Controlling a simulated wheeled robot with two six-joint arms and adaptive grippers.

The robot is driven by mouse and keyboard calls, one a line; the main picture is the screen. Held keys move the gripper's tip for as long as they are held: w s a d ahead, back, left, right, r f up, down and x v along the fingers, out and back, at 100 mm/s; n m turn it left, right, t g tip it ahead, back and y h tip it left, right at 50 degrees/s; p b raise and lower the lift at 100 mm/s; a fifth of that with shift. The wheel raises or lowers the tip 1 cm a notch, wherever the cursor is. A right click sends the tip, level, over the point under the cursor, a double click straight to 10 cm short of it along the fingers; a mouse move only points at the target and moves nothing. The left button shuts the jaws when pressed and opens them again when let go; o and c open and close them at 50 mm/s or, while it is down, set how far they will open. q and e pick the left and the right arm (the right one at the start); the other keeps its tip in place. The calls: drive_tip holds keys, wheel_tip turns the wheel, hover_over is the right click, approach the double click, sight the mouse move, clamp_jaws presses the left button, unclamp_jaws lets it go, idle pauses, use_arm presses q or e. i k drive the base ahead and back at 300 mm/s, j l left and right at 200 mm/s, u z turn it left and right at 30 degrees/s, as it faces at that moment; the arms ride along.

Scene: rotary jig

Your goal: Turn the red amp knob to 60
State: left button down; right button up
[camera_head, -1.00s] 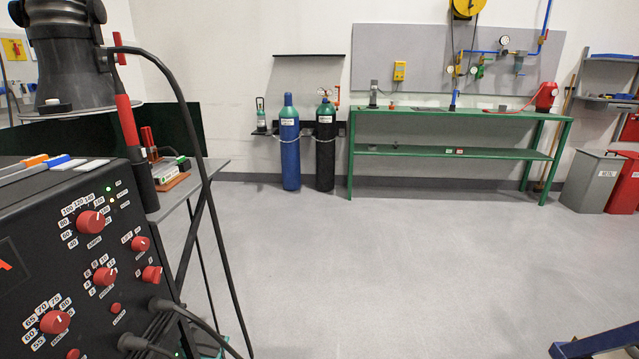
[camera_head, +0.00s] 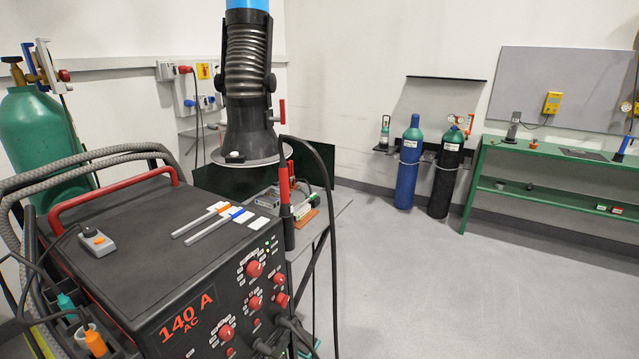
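The welding machine (camera_head: 130,240) is a black box with a red handle and "140 A AC" in red on its front, at the lower left. Several red knobs sit on its front panel. The topmost large red knob (camera_head: 255,269), with a scale around it, is the amp knob. Its pointer and the scale numbers are too small to read now. Smaller red knobs sit below it, and another large red knob (camera_head: 227,332) is at the lower left of the panel. Neither of my grippers shows in the view.
A black fume hood (camera_head: 248,110) hangs behind the machine. A torch with a red grip (camera_head: 284,185) and its black cable stand at the panel's right. Hoses and a green cylinder (camera_head: 42,135) are at the left. The floor (camera_head: 430,290) at the right is clear.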

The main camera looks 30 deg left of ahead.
sight(254, 269)
drive_tip(key=u, duration=1.95)
